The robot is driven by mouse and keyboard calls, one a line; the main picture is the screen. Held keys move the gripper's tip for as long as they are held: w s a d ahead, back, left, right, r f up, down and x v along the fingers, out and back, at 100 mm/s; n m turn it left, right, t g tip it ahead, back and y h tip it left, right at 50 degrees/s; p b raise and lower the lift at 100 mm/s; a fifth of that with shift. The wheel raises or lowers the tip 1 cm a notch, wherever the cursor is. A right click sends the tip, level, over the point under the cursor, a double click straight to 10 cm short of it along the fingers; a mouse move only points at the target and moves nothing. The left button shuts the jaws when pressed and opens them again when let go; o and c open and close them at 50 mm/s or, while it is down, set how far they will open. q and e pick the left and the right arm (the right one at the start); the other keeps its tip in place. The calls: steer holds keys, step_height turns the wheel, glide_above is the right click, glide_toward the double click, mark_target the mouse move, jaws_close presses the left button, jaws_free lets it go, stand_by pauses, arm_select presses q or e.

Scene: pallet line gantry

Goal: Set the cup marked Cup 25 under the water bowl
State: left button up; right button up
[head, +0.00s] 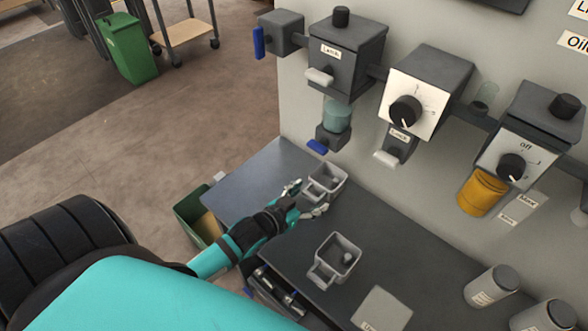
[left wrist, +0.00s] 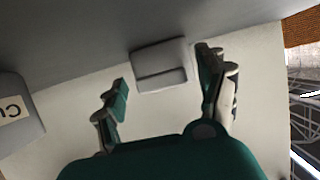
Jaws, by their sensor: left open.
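A square grey cup (head: 326,180) stands on the dark bench below the wall units, with its near end by my left gripper (head: 305,198). The gripper is open, its fingers spread on either side of that near end. In the left wrist view, a grey block-like part (left wrist: 160,72) shows between the open fingers (left wrist: 162,80); I cannot tell whether they touch it. A label starting "Cu" (left wrist: 12,110) shows at the left edge there; its number is cut off. A second grey cup (head: 346,242) stands nearer. The bluish bowl (head: 337,115) hangs on the wall above the first cup.
Wall units with knobs (head: 405,108) and an orange container (head: 482,192) overhang the bench. Grey canisters (head: 492,285) stand at the right. A labelled grey plate (head: 382,310) lies in front. The bench's left end (head: 255,180) is clear.

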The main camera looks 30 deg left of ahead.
arm_select(q)
steer(key=v, duration=1.1)
steer(key=shift+f+b, duration=0.1)
steer(key=shift+b, duration=0.3)
steer(key=shift+s, duration=0.1)
